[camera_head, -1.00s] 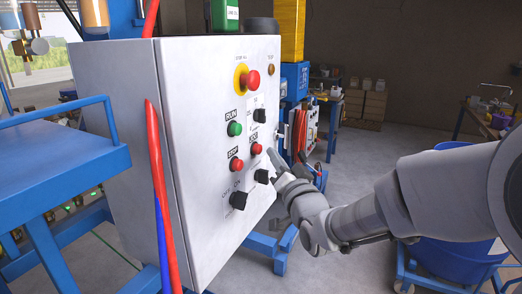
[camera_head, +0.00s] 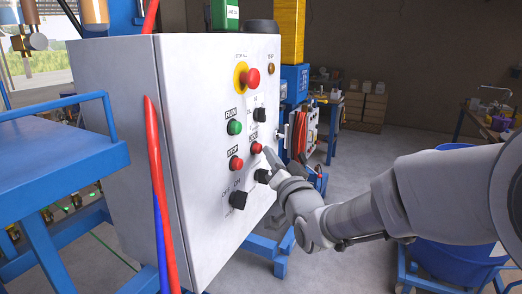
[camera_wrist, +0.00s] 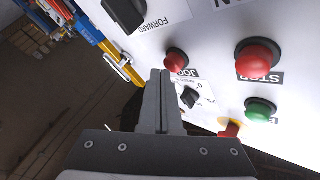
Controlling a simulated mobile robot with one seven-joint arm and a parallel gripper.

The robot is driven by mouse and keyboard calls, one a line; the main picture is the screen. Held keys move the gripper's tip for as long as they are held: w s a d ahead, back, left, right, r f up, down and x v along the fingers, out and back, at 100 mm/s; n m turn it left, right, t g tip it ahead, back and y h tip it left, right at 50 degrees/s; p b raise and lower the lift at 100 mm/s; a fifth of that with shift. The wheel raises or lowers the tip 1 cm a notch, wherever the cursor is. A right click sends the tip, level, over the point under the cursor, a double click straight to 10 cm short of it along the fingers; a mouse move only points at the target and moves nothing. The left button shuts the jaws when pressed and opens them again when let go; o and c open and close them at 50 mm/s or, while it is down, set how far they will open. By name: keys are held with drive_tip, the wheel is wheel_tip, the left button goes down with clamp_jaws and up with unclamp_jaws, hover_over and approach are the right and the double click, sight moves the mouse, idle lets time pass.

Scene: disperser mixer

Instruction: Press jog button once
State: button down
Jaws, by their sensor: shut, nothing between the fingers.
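The red jog button (camera_head: 256,148) sits on the front of a white control box (camera_head: 215,90), under a small JOG label. It also shows in the wrist view (camera_wrist: 176,60), just beyond and slightly right of the fingertips. My gripper (camera_head: 267,152) is shut and empty, its fingertips pointing at the panel just right of the jog button. In the wrist view the closed fingers (camera_wrist: 160,76) end very close to the button; I cannot tell whether they touch it.
Around it are the red stop button (camera_head: 236,163), green run button (camera_head: 234,127), red emergency stop (camera_head: 252,78) and black knobs (camera_head: 239,200). A blue frame (camera_head: 60,150) stands at left. A blue bin (camera_head: 455,258) is below my arm. Open floor lies behind.

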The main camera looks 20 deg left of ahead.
drive_tip(key=shift+a+b, duration=0.3)
drive_tip(key=shift+a, duration=0.1)
idle(0.3)
drive_tip(key=shift+d, duration=0.1)
drive_tip(key=shift+s+d+b, duration=0.1)
drive_tip(key=shift+d+b, duration=0.3)
drive_tip(key=shift+d, duration=0.4)
drive_tip(key=shift+d, duration=0.1)
drive_tip(key=shift+s+d+b, duration=0.2)
drive_tip(key=shift+d+b, duration=0.2)
drive_tip(key=shift+d, duration=2.05)
